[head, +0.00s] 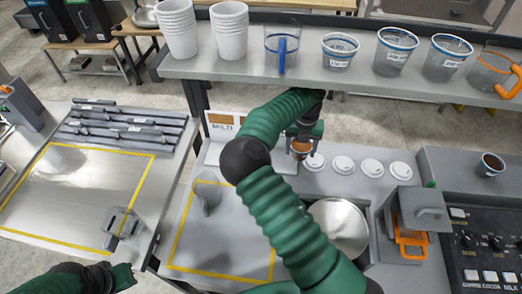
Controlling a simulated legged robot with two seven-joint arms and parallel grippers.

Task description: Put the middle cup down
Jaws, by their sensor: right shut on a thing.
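My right gripper (303,136) is at the far end of my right arm, behind the row of white discs. It is shut on a small cup (300,149) with brown contents. The cup looks upright, just left of and behind the leftmost white disc (315,162). I cannot tell whether its base touches the surface. My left gripper (122,278) is low at the left, over the front edge of the left table, away from the cup. Its jaws are too unclear to read.
Another cup (492,165) stands on the dark unit at right. A shelf (340,80) above holds white cup stacks, clear cups and jugs. A sign (223,124), a grey scoop-like thing (207,195), a round metal bowl (340,228) and a grey dispenser (415,215) surround my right arm.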

